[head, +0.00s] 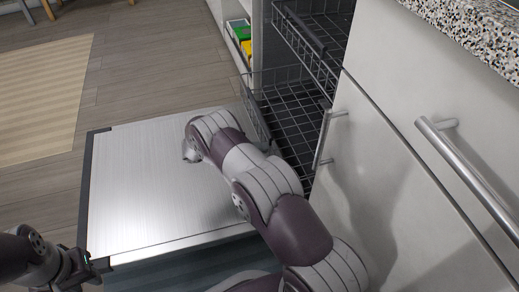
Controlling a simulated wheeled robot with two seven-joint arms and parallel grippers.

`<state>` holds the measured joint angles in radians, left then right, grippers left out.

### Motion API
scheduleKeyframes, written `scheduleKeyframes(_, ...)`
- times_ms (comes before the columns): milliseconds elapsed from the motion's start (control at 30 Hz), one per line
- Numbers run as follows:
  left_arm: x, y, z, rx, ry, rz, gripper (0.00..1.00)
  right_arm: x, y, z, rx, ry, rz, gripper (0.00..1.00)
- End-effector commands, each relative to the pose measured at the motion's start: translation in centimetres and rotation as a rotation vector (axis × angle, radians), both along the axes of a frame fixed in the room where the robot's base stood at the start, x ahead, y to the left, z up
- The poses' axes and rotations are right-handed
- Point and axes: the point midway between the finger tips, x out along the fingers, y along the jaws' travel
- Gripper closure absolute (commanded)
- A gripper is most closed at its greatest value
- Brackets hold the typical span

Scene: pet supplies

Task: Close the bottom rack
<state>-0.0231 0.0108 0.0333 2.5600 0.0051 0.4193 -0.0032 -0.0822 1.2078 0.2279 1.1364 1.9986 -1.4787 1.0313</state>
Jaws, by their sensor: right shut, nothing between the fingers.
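The bottom rack (291,121) is a dark wire basket low in the open dishwasher. Its front-left part sticks out past the opening, over the inner edge of the lowered door (140,190). My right arm reaches across the door and hides part of the rack's near side. My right gripper (188,153) shows only as a small dark part at the arm's far end, above the door and left of the rack. It is shut and empty. My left gripper (82,268) is at the lower left, by the door's near-left corner, far from the rack; its fingers are unclear.
An upper wire rack (306,45) sits above the bottom rack. White cabinet fronts with metal handles (470,175) and a speckled countertop (475,30) stand at right. Boxes (241,38) are on a shelf behind. The wooden floor at left is clear around a striped rug (40,95).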

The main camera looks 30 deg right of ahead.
Motion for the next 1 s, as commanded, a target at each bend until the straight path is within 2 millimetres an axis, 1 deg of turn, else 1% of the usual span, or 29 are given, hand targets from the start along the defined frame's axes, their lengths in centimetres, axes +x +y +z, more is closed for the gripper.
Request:
scheduleKeyframes(167, 0.0, 0.0, 0.0, 0.000, 0.000, 0.000, 0.66, 0.0, 0.0, 0.0, 0.000, 0.000, 0.000, 1.00)
scheduleKeyframes(267, 0.0, 0.0, 0.3, 0.000, 0.000, 0.000, 0.66, -0.1, -0.4, 0.2, 0.000, 0.000, -0.001, 1.00)
scheduleKeyframes(367, 0.0, 0.0, 1.2, 0.000, 0.000, 0.000, 0.66, -0.5, -2.2, 0.4, -0.002, 0.002, -0.004, 1.00)
scheduleKeyframes(500, 0.0, 0.0, 2.5, 0.000, 0.000, 0.000, 0.66, -1.6, -6.3, 0.5, -0.001, 0.002, -0.006, 1.00)
scheduleKeyframes(600, 0.0, 0.0, 3.0, 0.000, 0.000, 0.000, 0.66, -2.2, -9.0, 0.3, 0.000, 0.001, -0.005, 1.00)
scheduleKeyframes(700, 0.0, 0.0, 3.2, 0.000, 0.000, 0.000, 0.66, -2.7, -11.2, 0.1, 0.000, 0.002, -0.003, 1.00)
scheduleKeyframes(833, 0.0, 0.0, 3.3, 0.000, 0.000, 0.000, 0.66, -3.1, -12.9, 0.1, -0.001, 0.001, -0.002, 1.00)
scheduleKeyframes(1000, 0.0, 0.0, 3.3, 0.000, 0.000, 0.000, 0.66, -3.3, -13.5, 0.0, 0.000, 0.001, 0.000, 1.00)
